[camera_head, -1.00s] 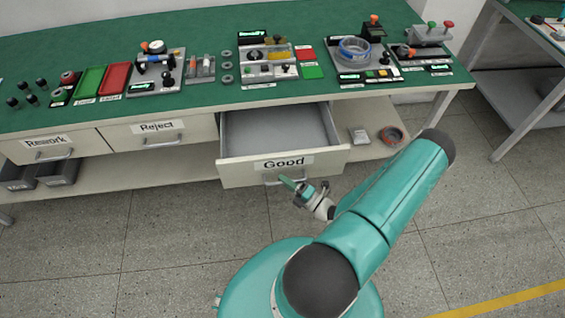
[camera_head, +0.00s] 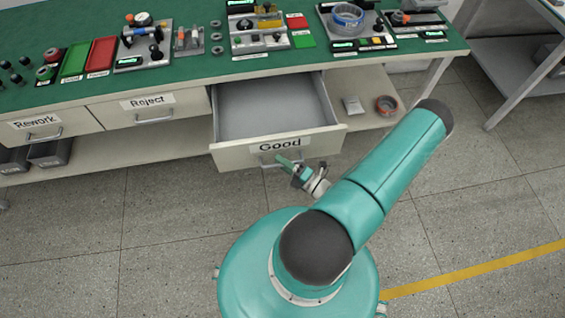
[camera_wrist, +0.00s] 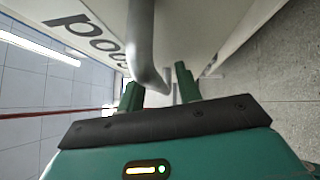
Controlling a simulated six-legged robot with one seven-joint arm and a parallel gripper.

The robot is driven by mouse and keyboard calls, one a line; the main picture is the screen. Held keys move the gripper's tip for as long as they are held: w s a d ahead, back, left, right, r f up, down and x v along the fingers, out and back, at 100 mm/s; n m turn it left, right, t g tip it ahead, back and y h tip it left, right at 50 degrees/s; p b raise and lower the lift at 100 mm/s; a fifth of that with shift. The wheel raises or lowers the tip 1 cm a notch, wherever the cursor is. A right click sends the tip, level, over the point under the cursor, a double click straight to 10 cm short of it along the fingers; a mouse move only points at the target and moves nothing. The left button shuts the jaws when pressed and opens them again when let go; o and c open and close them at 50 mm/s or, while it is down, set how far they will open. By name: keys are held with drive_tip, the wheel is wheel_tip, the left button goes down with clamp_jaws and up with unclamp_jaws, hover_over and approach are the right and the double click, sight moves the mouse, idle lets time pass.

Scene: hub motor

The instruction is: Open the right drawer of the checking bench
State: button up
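The right drawer (camera_head: 233,155), labelled "Good", is pulled out from the checking bench (camera_head: 180,89), and its empty grey inside shows. Its metal handle (camera_wrist: 144,45) runs down between the fingers of my gripper (camera_wrist: 158,92) in the wrist view. The fingers are shut about the handle, one on each side, near its bent end; exact contact is hard to see. In the head view my gripper (camera_head: 290,168) is at the drawer's front, just below the label, and its teal fingers hide part of the handle.
The "Reject" drawer (camera_head: 180,108) and "Rework" drawer (camera_head: 60,130) are closed at left. A tape roll (camera_head: 387,105) and a small box (camera_head: 353,105) lie on the lower shelf, right of the drawer. Open floor lies in front of the bench. Another table (camera_head: 510,75) stands at right.

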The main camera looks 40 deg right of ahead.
drive_tip(key=v, duration=1.4)
drive_tip(key=shift+w, duration=0.1)
